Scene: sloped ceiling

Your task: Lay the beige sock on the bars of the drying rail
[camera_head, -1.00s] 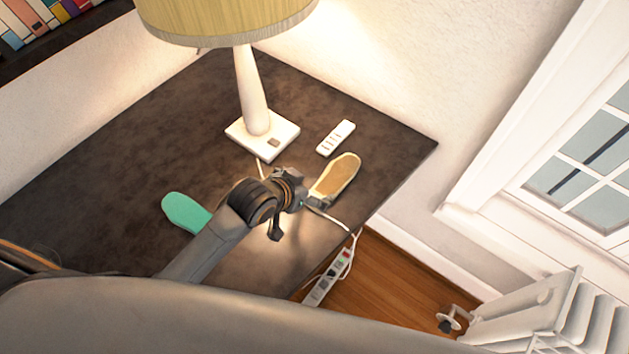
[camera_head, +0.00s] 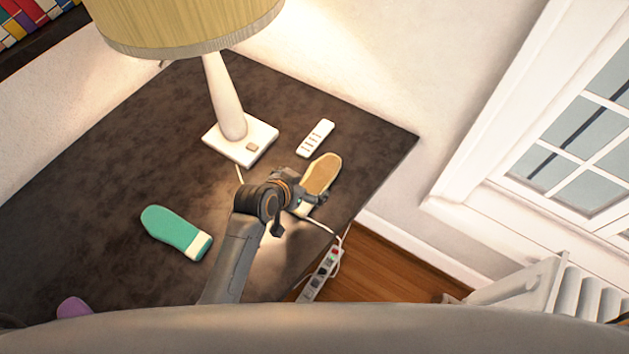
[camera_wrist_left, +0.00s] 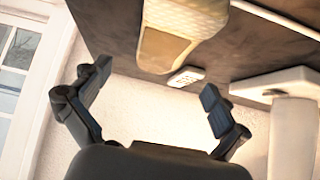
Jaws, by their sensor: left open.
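The beige sock (camera_head: 322,173) lies flat on the dark table (camera_head: 110,130), near its right edge, toe pointing away. My left gripper (camera_head: 303,207) is at the sock's near, pale cuff end, partly covering it in the head view. In the left wrist view, the sock (camera_wrist_left: 188,18) with its cuff shows at the top. The left gripper (camera_wrist_left: 153,95) is open there, with nothing between its fingers. I cannot make out the bars of a drying rail in these views. My right gripper is not in view.
A lamp (camera_head: 225,100) and a white remote (camera_head: 315,138) stand close to the sock. A green sock (camera_head: 172,231) and a purple item (camera_head: 73,308) lie on the left. A power strip (camera_head: 322,272) is below the table edge. A white slatted unit (camera_head: 583,295) is lower right.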

